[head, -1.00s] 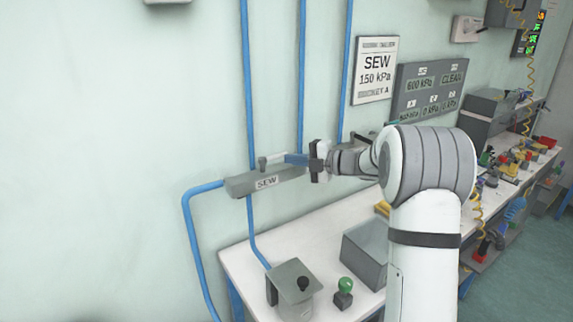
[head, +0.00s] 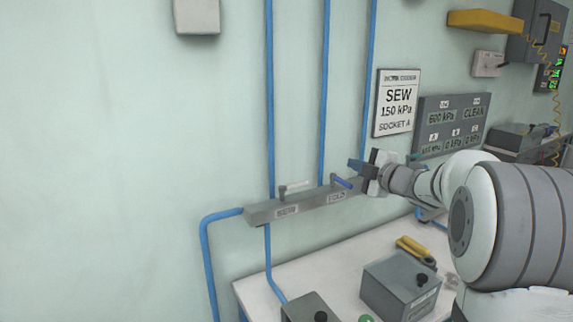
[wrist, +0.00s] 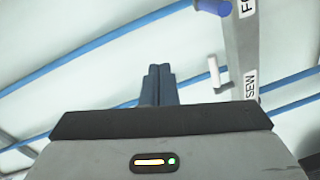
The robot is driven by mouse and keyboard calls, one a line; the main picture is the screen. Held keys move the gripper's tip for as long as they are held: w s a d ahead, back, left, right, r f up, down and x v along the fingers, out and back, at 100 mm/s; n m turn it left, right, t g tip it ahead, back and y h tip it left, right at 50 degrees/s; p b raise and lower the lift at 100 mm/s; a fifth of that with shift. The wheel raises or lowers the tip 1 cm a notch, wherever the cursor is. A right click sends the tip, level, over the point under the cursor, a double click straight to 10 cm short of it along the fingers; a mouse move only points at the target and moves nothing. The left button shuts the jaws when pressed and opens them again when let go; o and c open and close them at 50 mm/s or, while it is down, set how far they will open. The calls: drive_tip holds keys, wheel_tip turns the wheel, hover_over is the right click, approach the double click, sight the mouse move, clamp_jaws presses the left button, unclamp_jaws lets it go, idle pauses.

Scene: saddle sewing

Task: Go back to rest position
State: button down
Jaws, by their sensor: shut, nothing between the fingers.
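My gripper (head: 355,165) is shut and empty, with its dark blue fingers pressed together; in the wrist view the fingers (wrist: 158,84) show side by side. In the head view it appears near the right end of a grey valve bar (head: 308,206) on the wall. The bar carries SEW and FOLD labels, a white lever (head: 294,187) and a blue lever (head: 340,182). In the wrist view the bar (wrist: 246,55), white lever (wrist: 213,72) and blue lever (wrist: 212,6) lie right of the fingers, apart from them. The bar's right end is partly hidden behind my gripper.
Blue pipes (head: 326,90) run up the wall. A SEW 150 kPa sign (head: 398,103) and a gauge panel (head: 452,123) hang to the right. Below, a white bench (head: 345,262) holds grey boxes (head: 402,285) and a yellow-handled tool (head: 416,248).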

drive_tip(key=s+d+f+m+g+h, duration=0.1)
drive_tip(key=s+f+m+h, duration=0.1)
drive_tip(key=s+m+h, duration=0.4)
drive_tip(key=s+d+f+m+g+h, duration=0.2)
drive_tip(key=s+m+h, duration=0.2)
drive_tip(key=s+m, duration=0.4)
drive_tip(key=s+a+f+m+g, duration=0.2)
drive_tip(key=s+f+g, duration=0.1)
drive_tip(key=s, duration=0.5)
drive_tip(key=s+a+f+m+g+y, duration=0.1)
drive_tip(key=s+a+f+m+g, duration=0.1)
drive_tip(key=s+f, duration=0.4)
drive_tip(key=s+a+f+m+g+y, duration=0.1)
drive_tip(key=s+a+f+m+g, duration=0.1)
drive_tip(key=s, duration=0.8)
wheel_tip(320, 180, down, 2)
drive_tip(key=shift+s+a+f+g, duration=0.15)
drive_tip(key=shift+s+a+g, duration=0.25)
drive_tip(key=shift+a+g, duration=0.65)
drive_tip(key=shift+a, duration=0.1)
